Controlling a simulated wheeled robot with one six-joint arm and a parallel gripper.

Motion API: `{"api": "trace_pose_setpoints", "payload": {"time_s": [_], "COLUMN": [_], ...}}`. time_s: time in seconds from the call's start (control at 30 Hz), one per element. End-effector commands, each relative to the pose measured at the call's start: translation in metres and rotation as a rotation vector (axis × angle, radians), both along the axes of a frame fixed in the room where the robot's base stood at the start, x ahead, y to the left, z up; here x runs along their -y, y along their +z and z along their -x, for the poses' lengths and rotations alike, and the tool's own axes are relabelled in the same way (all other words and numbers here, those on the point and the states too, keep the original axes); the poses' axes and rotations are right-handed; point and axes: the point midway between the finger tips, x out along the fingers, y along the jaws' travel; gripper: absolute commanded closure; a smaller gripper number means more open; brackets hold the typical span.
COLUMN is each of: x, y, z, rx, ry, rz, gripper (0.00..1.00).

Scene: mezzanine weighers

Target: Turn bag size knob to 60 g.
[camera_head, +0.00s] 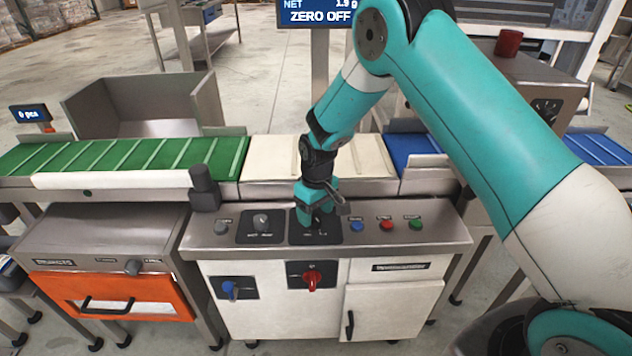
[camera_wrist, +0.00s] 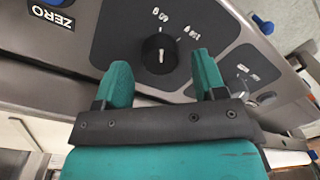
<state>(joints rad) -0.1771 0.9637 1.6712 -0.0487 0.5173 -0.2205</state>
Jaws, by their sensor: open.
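A round black knob (camera_wrist: 157,54) with a white pointer line sits on a dark plate in the wrist view. Printed labels stand around it, too blurred to read surely. My gripper (camera_wrist: 161,72) is open, its two teal fingers on either side of the knob's near side, with a gap to each. Whether they touch the panel is unclear. In the head view my gripper (camera_head: 318,214) is over the right dark plate (camera_head: 300,238) of the control panel (camera_head: 450,235) and hides the knob there. A second knob (camera_head: 261,221) stands uncovered on the plate to its left.
Blue (camera_head: 357,225), red (camera_head: 387,224) and green (camera_head: 415,224) buttons lie just right of my gripper. A dark post (camera_head: 204,185) stands at the panel's left. A pale belt (camera_head: 270,160) runs behind. A blue rotary switch (camera_head: 231,289) and a red one (camera_head: 312,279) are on the front.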

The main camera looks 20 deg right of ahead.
Motion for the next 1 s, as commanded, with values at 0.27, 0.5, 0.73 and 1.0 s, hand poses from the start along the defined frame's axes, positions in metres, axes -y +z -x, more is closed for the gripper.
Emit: {"api": "trace_pose_setpoints", "payload": {"time_s": [0.27, 0.5, 0.73, 1.0], "x": [0.003, 0.005, 0.007, 0.007], "y": [0.069, 0.125, 0.154, 0.16], "z": [-0.003, -0.003, -0.003, -0.003], "rx": [0.008, 0.006, 0.003, 0.002], "ry": [0.0, 0.0, 0.0, 0.0], "rz": [-0.001, -0.002, -0.001, -0.001], "gripper": [0.36, 0.36, 0.36, 0.36]}}
